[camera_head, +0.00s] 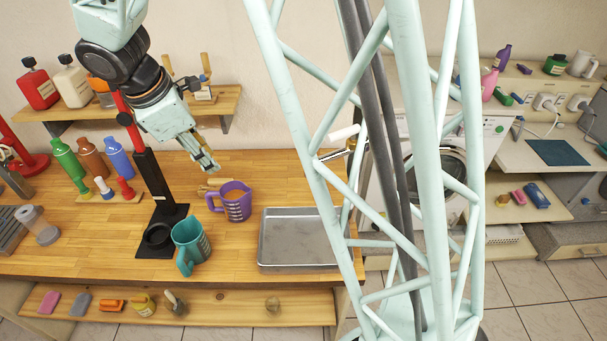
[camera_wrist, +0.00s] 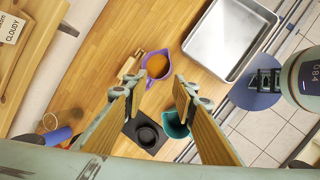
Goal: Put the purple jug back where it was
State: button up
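The purple jug (camera_head: 238,207) stands upright on the wooden workbench with orange contents inside. Its handle points left in the head view. In the wrist view its purple rim (camera_wrist: 146,73) shows from above, beyond the fingertips. My gripper (camera_head: 208,170) is above and a little to the left of the jug in the head view, apart from it. In the wrist view my gripper (camera_wrist: 158,88) has its two wooden-looking fingers spread with nothing between them. A teal jug (camera_head: 192,247) stands in front and left of the purple jug, beside a black stand with a round ring (camera_head: 158,235).
A metal tray (camera_head: 300,257) lies right of the jugs. The stand's black post (camera_head: 150,180) rises left of them. Several bottles (camera_head: 92,158) stand at the back left, beneath a wall shelf (camera_head: 225,104). A small wooden object (camera_wrist: 126,66) lies close to the purple jug.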

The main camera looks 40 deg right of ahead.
jog(key=s+d+r+m+y, duration=0.1)
jog(key=s+d+r+m, duration=0.25)
jog(key=s+r, duration=0.4)
jog(key=s+d+r+m+y, duration=0.1)
jog(key=s+d+r+m, duration=0.1)
jog(key=s+r+m, duration=0.45)
jog(key=s+r+m+t+y, duration=0.1)
jog(key=s+r+m, duration=0.1)
jog(key=s, duration=0.9)
jog(key=s+a+r+m+t, duration=0.1)
jog(key=s+m, duration=0.3)
jog(key=s, duration=0.7)
jog(key=shift+a+r+y, duration=0.3)
jog(key=shift+r+y, duration=0.1)
jog(key=shift+r, duration=0.3)
jog(key=shift+s, duration=0.2)
jog(key=shift+w, duration=0.1)
notch_tip(320, 180, down, 10)
jog(key=b, duration=0.9)
jog(key=shift+r+b, duration=0.15)
jog(key=shift+b, duration=0.25)
